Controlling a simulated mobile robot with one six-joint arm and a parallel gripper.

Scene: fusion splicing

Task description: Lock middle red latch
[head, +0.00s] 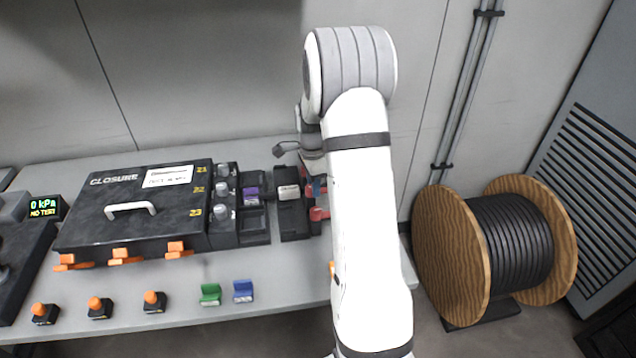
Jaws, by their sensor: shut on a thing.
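Red latch parts show at the right side of a small black module, just left of my arm. One red latch (319,214) sticks out at the front, and a smaller bit of red shows above it. My gripper (317,182) points down at these red parts, mostly hidden behind my white forearm. It is shut on a red latch there; its fingertips and the latch's exact position are not clearly visible. The black module (292,218) has a pale block (289,192) on it.
A black closure case (130,220) with a handle and orange latches (125,256) stands left on the grey table (270,315). Orange-topped pieces (154,301), a green holder (210,294) and a blue holder (243,291) line the front. A cable drum (440,255) stands right.

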